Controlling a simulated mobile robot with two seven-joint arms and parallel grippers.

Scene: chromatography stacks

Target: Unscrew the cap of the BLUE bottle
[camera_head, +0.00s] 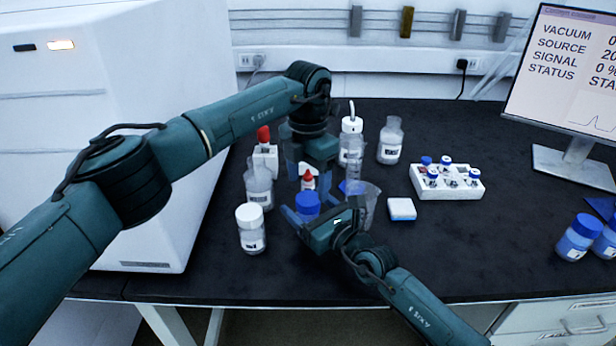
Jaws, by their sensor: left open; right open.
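A small bottle with a blue cap (307,200) stands near the middle of the bench, its lower part hidden by my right gripper. My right gripper (299,208) reaches in from the lower right, open, with its fingers around or beside this bottle; contact cannot be told. My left gripper (309,174) points down from above, open, just behind and above the blue cap. A small white bottle with a red tip (308,180) shows between or behind the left fingers.
A white-capped bottle (250,228) and a clear bottle (259,184) stand close on the left. A clear flask (390,142), white vial rack (446,182) and small white box (402,209) are to the right. Blue bottles (578,238) stand at the right edge. The right front bench is clear.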

